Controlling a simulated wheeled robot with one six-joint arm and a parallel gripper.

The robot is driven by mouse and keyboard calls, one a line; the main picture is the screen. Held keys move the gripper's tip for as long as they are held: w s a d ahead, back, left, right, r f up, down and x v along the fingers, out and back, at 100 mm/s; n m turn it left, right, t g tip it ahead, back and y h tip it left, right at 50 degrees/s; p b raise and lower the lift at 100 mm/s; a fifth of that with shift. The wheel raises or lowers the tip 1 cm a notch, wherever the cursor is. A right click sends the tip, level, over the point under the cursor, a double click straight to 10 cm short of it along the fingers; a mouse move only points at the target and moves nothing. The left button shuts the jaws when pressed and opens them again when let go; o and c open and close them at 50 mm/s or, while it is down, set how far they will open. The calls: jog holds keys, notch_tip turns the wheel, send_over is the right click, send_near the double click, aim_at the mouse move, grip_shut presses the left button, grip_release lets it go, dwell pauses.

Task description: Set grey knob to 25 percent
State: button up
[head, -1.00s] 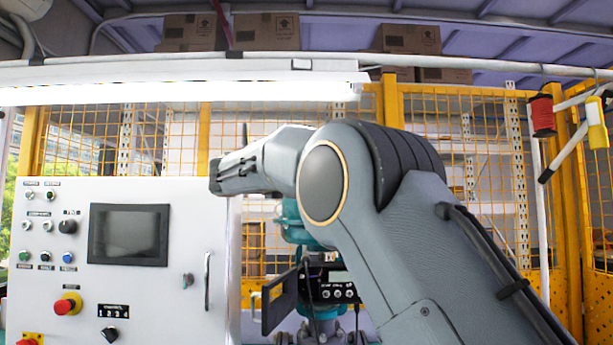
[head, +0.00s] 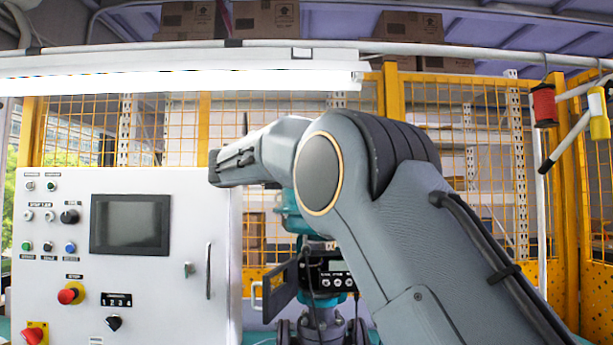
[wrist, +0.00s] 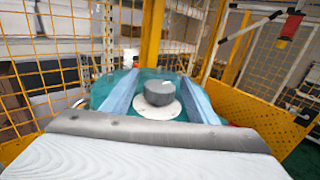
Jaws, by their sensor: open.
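In the wrist view a short round grey knob (wrist: 158,92) stands on a white disc (wrist: 157,109), on top of a teal rounded housing. I cannot read a scale on the disc or tell the knob's setting. My gripper (wrist: 161,78) is open, its two pale blue fingers reaching along the left and right of the knob with gaps between. In the head view the gripper and knob are hidden behind my arm. The teal valve body (head: 290,213) shows partly there, with a black positioner unit (head: 330,270) with a small display and buttons below it.
A white control panel (head: 150,290) with a dark screen, buttons and a door handle stands left of the valve. Yellow mesh fencing (head: 470,100) runs behind. A red spool (head: 544,106) hangs on a rack at the right. A yellow perforated plate (wrist: 250,105) lies right of the housing.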

jog(key=v, duration=0.7)
jog(key=shift+s+a+b, duration=0.3)
jog(key=shift+b, duration=0.15)
